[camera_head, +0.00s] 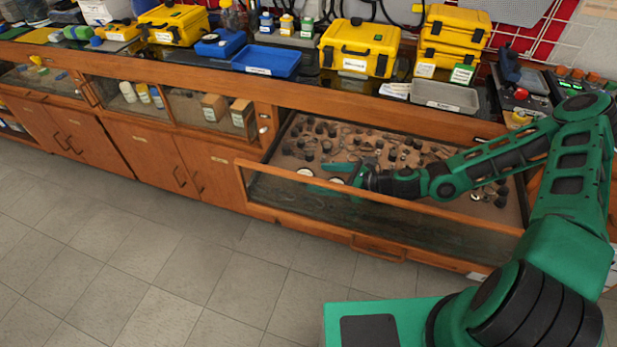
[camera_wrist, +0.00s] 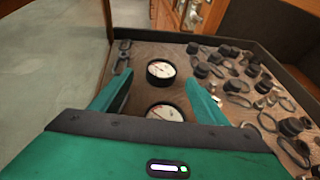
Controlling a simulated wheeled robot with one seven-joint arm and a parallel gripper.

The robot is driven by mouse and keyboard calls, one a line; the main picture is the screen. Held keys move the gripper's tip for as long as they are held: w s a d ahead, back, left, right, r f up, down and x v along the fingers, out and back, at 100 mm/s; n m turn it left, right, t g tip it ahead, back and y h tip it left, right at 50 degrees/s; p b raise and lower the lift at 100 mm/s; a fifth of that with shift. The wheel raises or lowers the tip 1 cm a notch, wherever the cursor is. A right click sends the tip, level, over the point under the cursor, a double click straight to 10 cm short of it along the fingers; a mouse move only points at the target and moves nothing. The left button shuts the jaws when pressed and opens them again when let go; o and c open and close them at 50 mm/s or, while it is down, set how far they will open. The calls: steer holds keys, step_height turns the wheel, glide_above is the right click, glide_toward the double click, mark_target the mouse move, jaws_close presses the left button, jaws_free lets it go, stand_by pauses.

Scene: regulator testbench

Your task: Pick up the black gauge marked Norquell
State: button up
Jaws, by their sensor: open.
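Two round black gauges with white dials lie in the open glass-fronted drawer (camera_head: 440,215). In the wrist view, one gauge (camera_wrist: 161,72) sits ahead of the fingertips' middle, and a second gauge (camera_wrist: 165,112) lies nearer, partly hidden by my gripper's body. Both also show small in the head view, at the drawer's left front. The lettering on the dials is too small to read, so I cannot tell which is marked Norquell. My gripper (camera_wrist: 160,82) is open and empty, its green fingers spread to either side of the gauges.
Several black knobs and metal rings (camera_wrist: 235,70) lie to the right in the drawer. The drawer's wooden front rail and glass stand close to my arm. Yellow cases (camera_head: 360,47), a blue tray (camera_head: 266,60) and a grey tray (camera_head: 445,96) stand on the counter above.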

steer(key=shift+r+x, duration=0.1)
steer(key=shift+x, duration=1.2)
steer(key=shift+r+x, duration=0.15)
steer(key=shift+x, duration=1.2)
steer(key=shift+w, duration=0.1)
steer(key=c, duration=1.3)
steer(key=shift+r, duration=0.1)
